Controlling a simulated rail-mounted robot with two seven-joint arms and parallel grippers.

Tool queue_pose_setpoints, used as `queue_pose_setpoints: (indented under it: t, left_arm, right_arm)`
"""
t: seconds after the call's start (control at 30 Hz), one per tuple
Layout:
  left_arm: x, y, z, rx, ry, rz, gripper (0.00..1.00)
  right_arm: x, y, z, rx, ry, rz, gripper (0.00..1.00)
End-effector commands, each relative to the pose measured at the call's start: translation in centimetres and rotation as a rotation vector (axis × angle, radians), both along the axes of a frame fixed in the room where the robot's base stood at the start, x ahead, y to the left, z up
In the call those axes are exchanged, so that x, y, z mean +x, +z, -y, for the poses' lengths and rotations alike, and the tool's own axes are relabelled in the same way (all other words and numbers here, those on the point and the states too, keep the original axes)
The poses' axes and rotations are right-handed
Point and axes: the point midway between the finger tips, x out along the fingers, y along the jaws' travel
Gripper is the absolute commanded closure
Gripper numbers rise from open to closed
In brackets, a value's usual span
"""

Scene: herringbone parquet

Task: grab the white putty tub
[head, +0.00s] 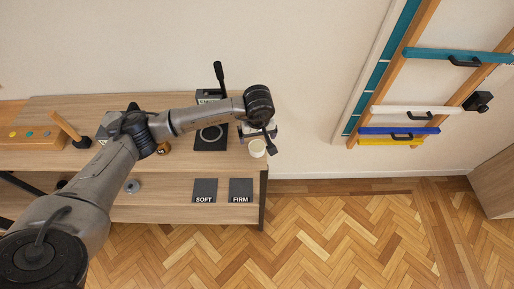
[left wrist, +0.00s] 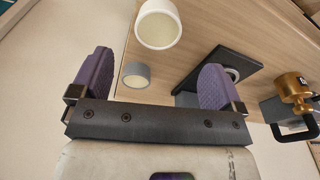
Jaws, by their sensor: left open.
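The white putty tub (head: 257,148) stands at the right end of the bench top in the head view, just below my left gripper (head: 262,131). In the left wrist view a cream-topped white tub (left wrist: 158,25), which looks like the same one, shows beyond the purple fingers of my left gripper (left wrist: 157,62). The fingers are spread apart with nothing held between them. A smaller, greyer tub (left wrist: 136,75) shows between the fingers in that view, nearer the left one. My right gripper is in neither view.
A black plate with a ring (head: 211,136) lies left of the tub. A brass piece (left wrist: 292,88) shows at right in the wrist view. SOFT (head: 204,190) and FIRM (head: 241,190) pads lie on the lower shelf. Open floor lies to the right.

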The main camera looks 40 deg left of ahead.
Motion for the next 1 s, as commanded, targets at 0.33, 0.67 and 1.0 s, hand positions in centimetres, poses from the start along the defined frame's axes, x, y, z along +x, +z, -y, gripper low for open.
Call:
queue_pose_setpoints:
  t: [0.33,0.67,1.0]
  left_arm:
    - [0.2,-2.9,-0.2,-0.001,0.001,0.000,0.06]
    - [0.6,-6.5,-0.5,-0.003,0.002,-0.002,0.06]
    - [0.8,-8.1,-0.6,-0.002,0.001,0.002,0.06]
  right_arm:
    - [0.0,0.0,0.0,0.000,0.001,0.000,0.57]
    - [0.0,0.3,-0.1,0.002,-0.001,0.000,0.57]
    - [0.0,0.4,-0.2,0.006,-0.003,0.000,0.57]
